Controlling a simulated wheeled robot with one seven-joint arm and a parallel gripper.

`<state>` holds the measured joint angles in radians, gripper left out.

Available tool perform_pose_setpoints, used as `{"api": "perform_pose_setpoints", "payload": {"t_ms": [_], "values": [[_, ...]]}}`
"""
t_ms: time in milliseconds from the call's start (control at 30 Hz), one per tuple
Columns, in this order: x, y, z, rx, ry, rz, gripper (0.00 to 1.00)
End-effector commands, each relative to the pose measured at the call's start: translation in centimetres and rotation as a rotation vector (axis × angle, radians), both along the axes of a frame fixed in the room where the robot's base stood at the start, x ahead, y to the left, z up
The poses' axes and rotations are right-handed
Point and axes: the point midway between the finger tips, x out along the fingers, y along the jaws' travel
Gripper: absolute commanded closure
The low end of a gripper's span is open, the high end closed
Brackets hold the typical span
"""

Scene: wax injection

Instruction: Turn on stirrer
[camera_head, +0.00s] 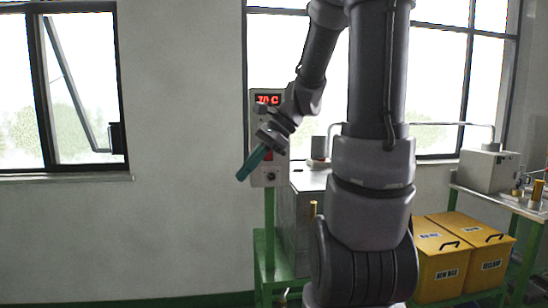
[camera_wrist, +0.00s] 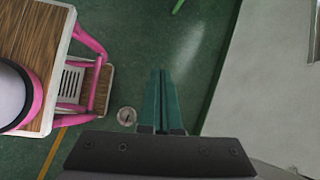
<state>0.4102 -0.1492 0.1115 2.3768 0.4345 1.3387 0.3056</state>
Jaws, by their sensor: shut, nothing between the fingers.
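A grey control box (camera_head: 258,178) with a lit red display (camera_head: 268,99) reading about 70 C stands on a green post in the head view. A red switch (camera_head: 268,156) and a round dark knob (camera_head: 271,176) show on its lower face, partly behind my wrist. My gripper (camera_head: 240,178) has teal fingers and is shut and empty, pointing down and left at the box's left edge. I cannot tell its distance from the box. The closed fingers also show in the wrist view (camera_wrist: 161,75), above the green floor, with no control box there.
A metal tank (camera_head: 303,215) on a green stand is beside the box, partly behind my arm. Yellow bins (camera_head: 439,268) stand at the right under a bench. The wrist view shows a wooden tabletop (camera_wrist: 55,35) and pink frame (camera_wrist: 101,85) at left, a pale wall (camera_wrist: 260,90) at right.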

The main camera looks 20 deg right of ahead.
Motion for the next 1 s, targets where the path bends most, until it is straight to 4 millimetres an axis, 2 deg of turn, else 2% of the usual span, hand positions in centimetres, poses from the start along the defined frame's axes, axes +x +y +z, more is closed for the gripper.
{"api": "perform_pose_setpoints", "payload": {"t_ms": [167, 367, 567, 700, 900, 1000], "values": [[3.7, -1.4, -1.2, 0.285, 0.227, -0.246, 1.00], [8.3, -4.7, -2.1, 0.627, 0.449, -0.506, 1.00], [12.6, -10.6, -3.3, 1.006, 0.643, -0.740, 1.00], [14.9, -15.9, -4.6, 1.285, 0.752, -0.877, 1.00], [16.4, -22.6, -6.7, 1.606, 0.844, -0.992, 1.00], [16.6, -24.6, -7.4, 1.702, 0.867, -1.018, 1.00]]}}
